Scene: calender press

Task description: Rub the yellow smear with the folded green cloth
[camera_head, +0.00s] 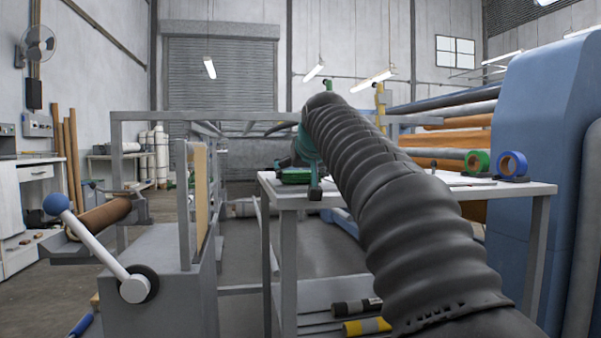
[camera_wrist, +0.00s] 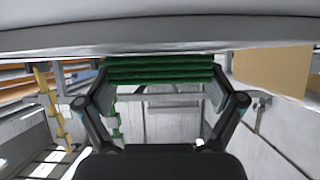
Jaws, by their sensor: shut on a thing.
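The folded green cloth (camera_wrist: 160,72) is a stack of ribbed green layers in the wrist view. It spans between the two dark fingers of my gripper (camera_wrist: 160,88), which are shut on it from both sides. In the head view the cloth (camera_head: 293,176) shows as a small green block at the left end of the grey table, just beyond my black sleeved arm. My gripper (camera_head: 311,168) is partly hidden there by the arm. Whether the cloth touches the tabletop cannot be told. I cannot make out the yellow smear in either view.
The grey table (camera_head: 520,189) carries a green tape roll (camera_head: 477,162) and a blue one (camera_head: 511,165). A blue machine housing (camera_head: 545,120) stands right. A metal frame with a blue-knobbed lever (camera_head: 95,240) stands left. A pale curved surface (camera_wrist: 160,35) crosses the wrist view's top.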

